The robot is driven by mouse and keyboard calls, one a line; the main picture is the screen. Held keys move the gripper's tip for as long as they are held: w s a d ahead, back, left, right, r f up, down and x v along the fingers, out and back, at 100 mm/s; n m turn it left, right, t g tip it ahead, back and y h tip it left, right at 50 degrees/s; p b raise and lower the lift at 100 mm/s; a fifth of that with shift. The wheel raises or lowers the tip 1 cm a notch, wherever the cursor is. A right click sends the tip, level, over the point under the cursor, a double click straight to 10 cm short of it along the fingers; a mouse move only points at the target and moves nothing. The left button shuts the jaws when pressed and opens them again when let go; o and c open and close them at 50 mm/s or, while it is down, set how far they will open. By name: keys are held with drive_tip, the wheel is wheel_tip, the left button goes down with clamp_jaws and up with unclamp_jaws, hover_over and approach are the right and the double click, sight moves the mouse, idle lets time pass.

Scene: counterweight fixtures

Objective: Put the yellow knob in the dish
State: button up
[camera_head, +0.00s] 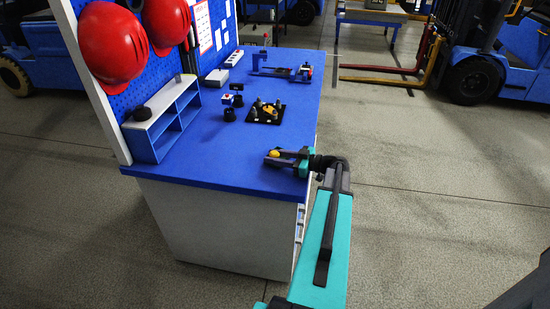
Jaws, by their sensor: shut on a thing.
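My gripper (275,158) is over the near right part of the blue workbench top (215,172), pointing left. It is shut on the yellow knob (274,153), which shows as a small yellow spot between the dark fingers. The height of the knob above the bench cannot be told. I cannot tell for sure which thing is the dish. A low round black piece (142,113) on the grey-blue shelf unit and small black cups (229,114) on the bench are round, open-looking or dish-like.
A black plate (276,121) with several small pegs and a yellow piece lies mid-bench. A small red-topped box (228,99) is beside the cups. A blue clamp-like fixture (277,71) stands farther back. The shelf unit (176,129) is at left, under red helmets (113,45). The near bench is clear.

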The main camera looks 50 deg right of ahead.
drive_tip(key=shift+s+a+f+b, duration=0.1)
drive_tip(key=shift+f+b, duration=0.2)
drive_tip(key=shift+f, duration=0.55)
drive_tip(key=o, duration=1)
drive_tip(key=shift+r+p, duration=0.45)
drive_tip(key=shift+p, duration=0.35)
drive_tip(key=shift+r+p, duration=0.25)
drive_tip(key=shift+p, duration=0.25)
drive_tip(key=shift+s+d+f, duration=0.1)
drive_tip(key=shift+d, duration=0.15)
drive_tip(key=b+v, duration=0.1)
drive_tip(key=v, duration=0.2)
drive_tip(key=b+v, duration=0.1)
drive_tip(key=v, duration=0.3)
drive_tip(key=b+v, duration=0.1)
drive_tip(key=v, duration=0.2)
drive_tip(key=shift+s+d+r+b, duration=0.1)
drive_tip(key=shift+s+r+b, duration=0.2)
drive_tip(key=shift+b, duration=0.05)
drive_tip(key=shift+s+d+r, duration=0.1)
drive_tip(key=shift+s+r, duration=0.1)
drive_tip(key=shift+s, duration=0.2)
